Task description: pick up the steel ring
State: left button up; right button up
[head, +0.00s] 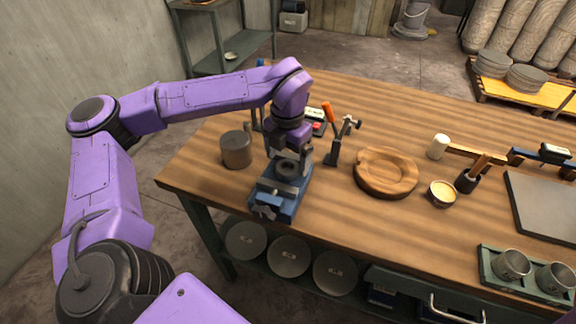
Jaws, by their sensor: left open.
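A small dark steel ring (287,172) appears in the head view on top of a blue vise-like fixture (278,204) near the left front of the wooden workbench. My left gripper (290,163) points down right above the ring. Its jaws are open, with the fingertips close around or just over the ring. I cannot tell whether they touch it. The gripper body hides the ring's far side. My right gripper is not in view.
A grey metal cylinder (236,149) stands left of the fixture. Farther right are a round wooden dish (386,173) and a small bowl (442,194). The bench front edge is close to the fixture.

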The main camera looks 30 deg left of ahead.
aim_at(287, 170)
pick_arm(q)
jog(key=shift+f, duration=0.75)
jog(key=shift+s+f, duration=0.1)
jog(key=shift+f, duration=0.4)
jog(key=c, duration=1.1)
jog(key=shift+c, duration=1.3)
jog(key=shift+r, duration=0.15)
